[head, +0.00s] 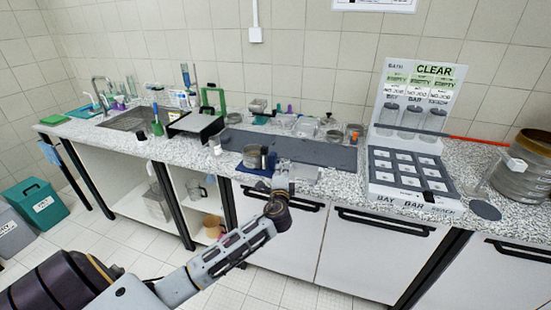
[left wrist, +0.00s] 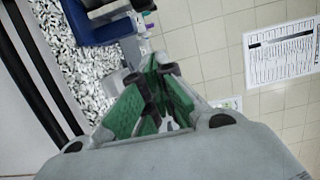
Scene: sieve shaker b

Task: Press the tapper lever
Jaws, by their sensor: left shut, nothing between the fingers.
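A long thin rod, dark at its left end and red (head: 480,141) towards the right, runs in front of the clear-bay rack to a stack of round metal sieves (head: 526,165) at the far right. I cannot tell for sure whether this rod is the tapper lever. My left gripper (head: 282,172) is at the front edge of the counter, beside the blue mat, well to the left of the rod. The left wrist view shows its green-padded fingers (left wrist: 158,75) shut and empty. My right gripper is not in view.
The speckled counter (head: 340,183) carries a blue mat (head: 242,168) with a round pan, and a dark grey mat (head: 330,153). A white rack (head: 417,75) with jars and a dark grid tray stands at right. A sink (head: 130,120) is at left.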

